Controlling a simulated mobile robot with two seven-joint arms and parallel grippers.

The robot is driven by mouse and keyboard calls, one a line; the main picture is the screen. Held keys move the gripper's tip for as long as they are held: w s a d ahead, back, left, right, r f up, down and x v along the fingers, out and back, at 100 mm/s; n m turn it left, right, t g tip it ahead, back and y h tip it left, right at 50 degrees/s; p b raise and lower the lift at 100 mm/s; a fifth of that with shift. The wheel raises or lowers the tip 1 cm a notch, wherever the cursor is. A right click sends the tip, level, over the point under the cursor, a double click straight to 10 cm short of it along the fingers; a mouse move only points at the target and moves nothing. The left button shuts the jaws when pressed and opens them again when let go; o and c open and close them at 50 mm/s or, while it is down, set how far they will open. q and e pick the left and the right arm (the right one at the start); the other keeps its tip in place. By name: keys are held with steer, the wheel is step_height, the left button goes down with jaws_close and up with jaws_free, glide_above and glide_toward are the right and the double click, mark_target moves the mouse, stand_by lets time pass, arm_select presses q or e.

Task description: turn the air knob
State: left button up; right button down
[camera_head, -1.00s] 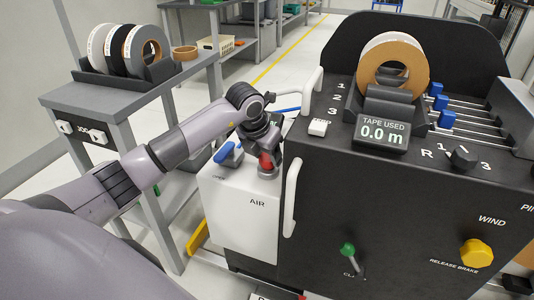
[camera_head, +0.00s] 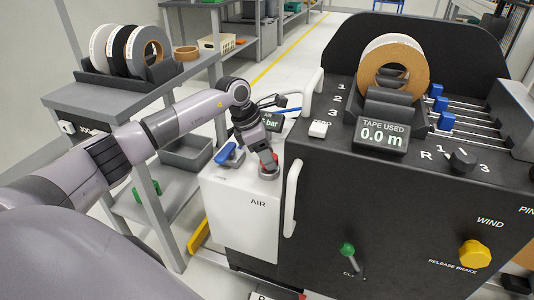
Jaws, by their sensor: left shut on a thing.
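A blue lever (camera_head: 229,154) lies on the box top, left of the knob. Behind my gripper a small dark display (camera_head: 272,121) shows the word "bar"; its number is hidden. My right gripper is not in view.
The black machine (camera_head: 390,215) stands close on the right, with a white handle (camera_head: 292,198) beside the box. A display (camera_head: 382,135) reads 0.0 m. A grey shelf (camera_head: 120,100) with tape rolls (camera_head: 128,48) stands at left.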

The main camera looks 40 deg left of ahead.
arm_select(q)
steer(key=shift+w+m, duration=0.1)
steer(key=shift+m, duration=0.6)
steer(key=shift+m+g+h, duration=0.3)
steer(key=o, duration=1)
